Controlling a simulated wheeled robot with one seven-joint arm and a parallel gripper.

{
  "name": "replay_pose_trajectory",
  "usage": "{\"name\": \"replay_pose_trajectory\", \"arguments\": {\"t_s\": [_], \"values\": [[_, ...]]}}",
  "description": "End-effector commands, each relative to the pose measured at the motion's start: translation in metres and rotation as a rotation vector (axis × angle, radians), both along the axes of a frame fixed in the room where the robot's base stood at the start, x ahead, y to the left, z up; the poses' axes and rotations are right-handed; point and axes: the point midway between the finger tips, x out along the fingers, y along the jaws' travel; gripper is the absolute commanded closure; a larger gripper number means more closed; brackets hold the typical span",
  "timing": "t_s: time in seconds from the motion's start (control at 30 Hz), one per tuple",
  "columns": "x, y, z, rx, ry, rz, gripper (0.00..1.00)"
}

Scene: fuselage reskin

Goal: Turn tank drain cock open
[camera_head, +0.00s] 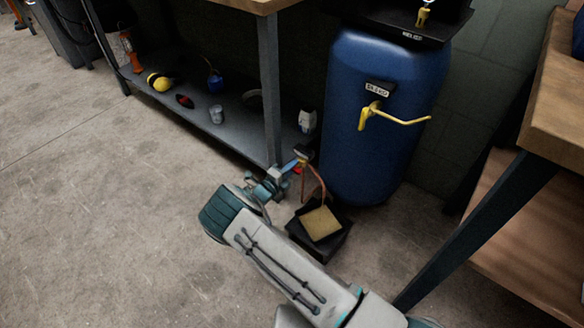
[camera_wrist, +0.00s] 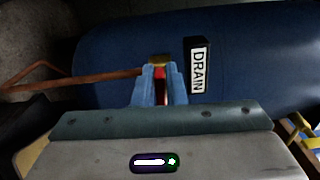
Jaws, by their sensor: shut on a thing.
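The blue tank (camera_head: 385,70) stands upright against the wall, and its side fills much of the wrist view (camera_wrist: 110,60). A white DRAIN label (camera_wrist: 199,69) is on it, just right of my fingertips. My gripper (camera_head: 293,164) is low beside the tank's left side. In the wrist view my blue fingers (camera_wrist: 160,74) are shut on the drain cock, with its red handle (camera_wrist: 161,88) between them and a brass part (camera_wrist: 159,60) just beyond the tips. My fingers hide part of the cock, so its exact angle is hard to tell.
A copper pipe (camera_head: 317,180) drops toward a black tray (camera_head: 331,241) with a yellowish pad (camera_head: 320,223) on the floor. A yellow lever (camera_head: 366,115) sticks out of the tank higher up. A bench leg (camera_head: 270,90) is close to my gripper. Open floor lies left.

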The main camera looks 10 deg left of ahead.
Motion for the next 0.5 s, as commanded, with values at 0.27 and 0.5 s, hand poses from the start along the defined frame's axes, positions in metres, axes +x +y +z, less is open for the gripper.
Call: {"name": "replay_pose_trajectory", "arguments": {"t_s": [0.27, 0.5], "values": [[-0.0012, -0.0019, -0.0026, -0.05, 0.03, -0.004, 1.0], [-0.0012, -0.0021, -0.0028, -0.053, 0.033, -0.004, 1.0]]}}
